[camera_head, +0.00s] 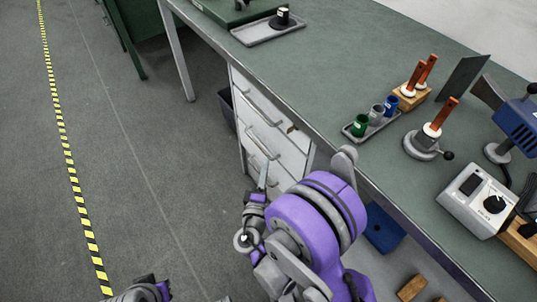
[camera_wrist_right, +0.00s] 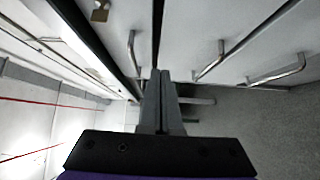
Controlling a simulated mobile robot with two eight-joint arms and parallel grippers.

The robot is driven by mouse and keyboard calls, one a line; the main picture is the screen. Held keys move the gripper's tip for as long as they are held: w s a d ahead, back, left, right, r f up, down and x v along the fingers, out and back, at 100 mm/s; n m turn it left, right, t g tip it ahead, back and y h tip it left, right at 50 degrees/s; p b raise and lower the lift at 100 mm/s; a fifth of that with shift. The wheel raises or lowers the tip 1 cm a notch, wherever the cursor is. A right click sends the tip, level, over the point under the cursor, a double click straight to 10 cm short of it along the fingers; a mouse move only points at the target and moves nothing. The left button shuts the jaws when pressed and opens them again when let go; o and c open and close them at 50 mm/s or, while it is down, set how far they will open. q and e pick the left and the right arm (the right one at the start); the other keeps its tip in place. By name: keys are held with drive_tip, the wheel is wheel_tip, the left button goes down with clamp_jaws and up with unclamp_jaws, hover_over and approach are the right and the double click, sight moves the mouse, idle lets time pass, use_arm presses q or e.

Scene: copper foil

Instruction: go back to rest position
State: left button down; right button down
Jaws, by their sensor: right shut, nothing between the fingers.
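My right arm, purple and grey, reaches up from the bottom centre of the head view. My right gripper (camera_head: 264,174) is at its end, in front of the white drawer unit under the bench. The right wrist view shows its two grey fingers (camera_wrist_right: 160,76) closed together with nothing between them. Only a small purple and grey part of my left arm (camera_head: 140,292) shows at the bottom left of the head view. The left gripper itself is out of the picture.
The green-topped bench (camera_head: 300,75) runs diagonally along the right, bearing a tray of small cups (camera_head: 371,122), a grey-white device (camera_head: 474,200) and orange-handled tools. The drawer unit (camera_head: 270,125) has protruding handles. Grey floor (camera_head: 130,170) is open at left, with a yellow-black line (camera_head: 70,170).

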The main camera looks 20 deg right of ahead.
drive_tip(key=shift+v, duration=1)
drive_tip(key=shift+d, duration=0.1)
